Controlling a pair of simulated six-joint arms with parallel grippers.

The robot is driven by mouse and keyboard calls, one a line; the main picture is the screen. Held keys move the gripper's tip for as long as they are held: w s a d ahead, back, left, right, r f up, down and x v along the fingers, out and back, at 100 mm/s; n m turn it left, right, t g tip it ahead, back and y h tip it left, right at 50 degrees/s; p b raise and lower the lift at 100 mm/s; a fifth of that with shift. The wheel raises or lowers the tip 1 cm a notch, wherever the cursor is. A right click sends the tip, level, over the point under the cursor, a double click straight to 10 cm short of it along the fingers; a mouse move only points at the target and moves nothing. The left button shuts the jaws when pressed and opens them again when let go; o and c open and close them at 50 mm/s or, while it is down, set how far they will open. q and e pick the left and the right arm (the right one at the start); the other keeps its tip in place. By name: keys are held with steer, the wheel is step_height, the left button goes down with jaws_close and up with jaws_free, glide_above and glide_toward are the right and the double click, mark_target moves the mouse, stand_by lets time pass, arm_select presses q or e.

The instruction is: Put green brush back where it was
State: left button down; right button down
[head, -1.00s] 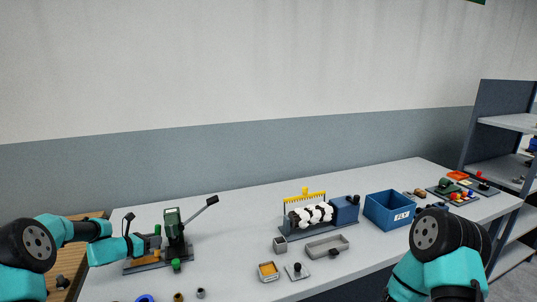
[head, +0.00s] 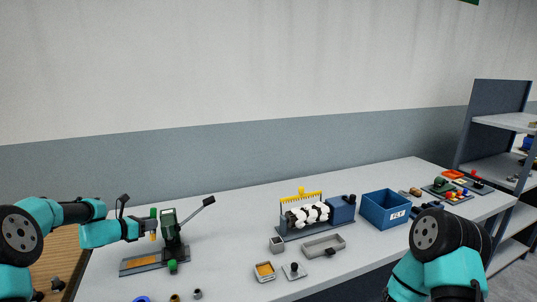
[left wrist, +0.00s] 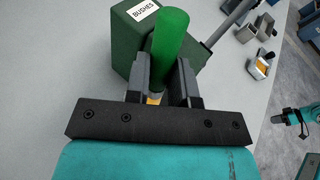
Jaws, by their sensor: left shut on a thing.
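The green brush (head: 153,213) has a green handle and a yellow-orange lower end. My left gripper (head: 148,227) is shut on it and holds it upright above the left end of the bench, just left of the dark green press. In the left wrist view the green handle (left wrist: 172,40) stands between the two fingers (left wrist: 162,85), with a bit of orange below. A grey base plate (head: 140,267) with an orange patch lies underneath.
The dark green press (head: 169,222) with a lever stands close to the held brush; its block (left wrist: 128,45) is labelled "BUSHES". A green knob (head: 172,267) is at its front. Small trays (head: 264,275), a roller stand (head: 290,237) and a blue bin (head: 385,210) stand farther right.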

mark_target(153, 239)
arm_select(q)
steer(key=f, duration=0.8)
steer(key=shift+a, duration=0.3)
steer(key=a, duration=0.1)
steer(key=s+a, duration=0.1)
steer(key=a, duration=0.1)
steer(key=shift+s+r, duration=0.1)
steer(key=d, duration=0.2)
steer(key=w+d, duration=0.1)
steer(key=shift+w+d+r, duration=0.1)
steer(key=shift+d+r, duration=0.15)
steer(key=shift+r, duration=0.1)
step_height(153, 239, up, 8)
steer(key=shift+f, duration=0.65)
